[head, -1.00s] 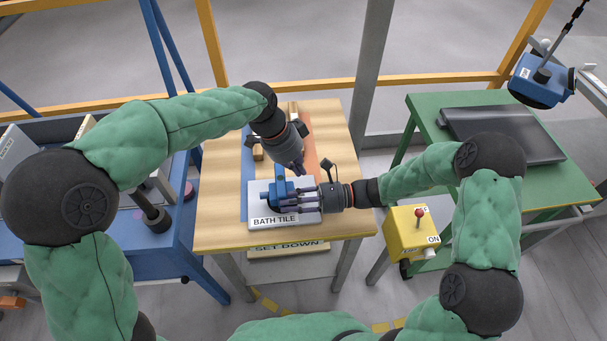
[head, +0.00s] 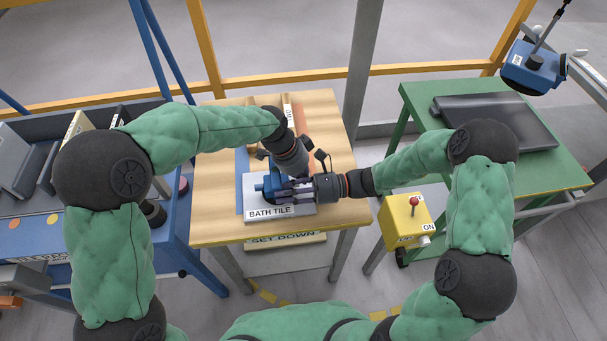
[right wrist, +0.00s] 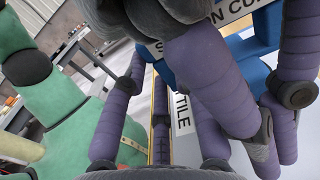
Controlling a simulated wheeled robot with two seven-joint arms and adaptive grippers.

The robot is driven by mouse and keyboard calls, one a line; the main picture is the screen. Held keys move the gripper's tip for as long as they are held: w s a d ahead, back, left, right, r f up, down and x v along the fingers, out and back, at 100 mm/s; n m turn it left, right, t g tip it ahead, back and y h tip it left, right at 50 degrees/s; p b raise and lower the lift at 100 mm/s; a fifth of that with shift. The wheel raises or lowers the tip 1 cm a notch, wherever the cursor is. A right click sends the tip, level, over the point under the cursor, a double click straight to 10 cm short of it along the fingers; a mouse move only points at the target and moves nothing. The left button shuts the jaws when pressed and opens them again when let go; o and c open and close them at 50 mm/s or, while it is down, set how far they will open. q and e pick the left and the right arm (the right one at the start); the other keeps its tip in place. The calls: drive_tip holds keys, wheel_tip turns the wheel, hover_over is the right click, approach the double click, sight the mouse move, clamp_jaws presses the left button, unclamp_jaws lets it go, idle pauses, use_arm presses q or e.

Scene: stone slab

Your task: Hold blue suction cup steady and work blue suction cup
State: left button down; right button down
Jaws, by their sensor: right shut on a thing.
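The blue suction cup (head: 271,182) sits on the white tile marked BATH TILE (head: 252,193) on the wooden table. My right gripper (head: 283,190) comes in from the right and is shut on the blue suction cup. In the right wrist view, purple fingers largely cover the cup; part of its white label (right wrist: 226,32) shows, and the tile's lettering (right wrist: 182,110) is below it. My left gripper (head: 302,175) points down from above, close beside the cup and my right fingers. Its fingertips are mostly hidden, so contact and opening cannot be told.
A yellow switch box (head: 406,221) with a red-knobbed lever stands right of the table. A green table (head: 540,180) carries a dark flat panel (head: 497,122). A blue bench (head: 177,232) is at left. A SET DOWN ledge (head: 285,240) is below the table's front edge.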

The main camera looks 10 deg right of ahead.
sight(288, 180)
use_arm(q)
drive_tip(key=shift+a, duration=0.1)
drive_tip(key=shift+w+a, duration=0.1)
drive_tip(key=shift+a, duration=0.95)
drive_tip(key=v, duration=0.7)
drive_tip(key=shift+d+r, duration=0.15)
drive_tip(key=shift+r, duration=0.3)
drive_tip(key=shift+d+r, duration=0.3)
drive_tip(key=shift+r, duration=0.5)
